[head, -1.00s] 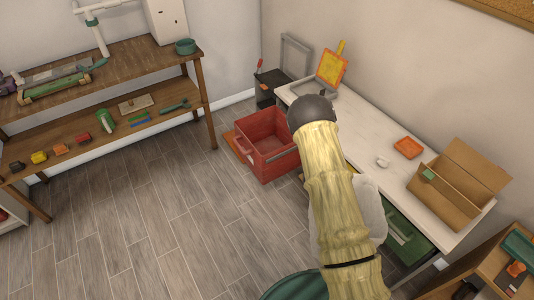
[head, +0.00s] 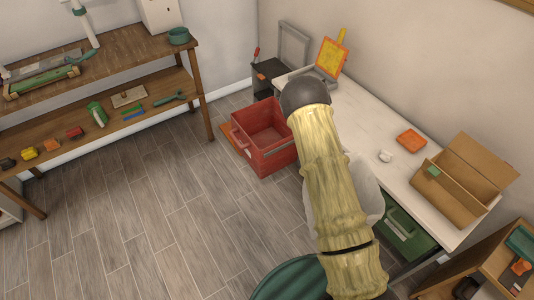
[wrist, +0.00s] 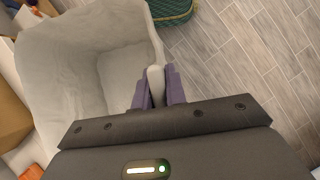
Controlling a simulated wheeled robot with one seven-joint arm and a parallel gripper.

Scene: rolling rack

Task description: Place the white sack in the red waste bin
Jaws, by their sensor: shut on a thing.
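The white sack (wrist: 88,40) fills the left of the wrist view, its mouth open toward the camera. My gripper (wrist: 157,85) is shut on the sack's rim, the edge pinched between its purple fingers. In the head view the sack (head: 366,190) shows partly behind my arm, and the gripper is hidden there. The red waste bin (head: 276,160) stands on the floor beyond the arm, left of the white table. It is open at the top and looks empty. The sack is apart from the bin, on the near side of it.
The white table (head: 350,115) runs along the right wall, with an orange tray (head: 411,140) and a cardboard box (head: 450,196) on it. A green crate (head: 405,235) sits below it. A wooden shelf (head: 200,90) stands left. The floor between is clear.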

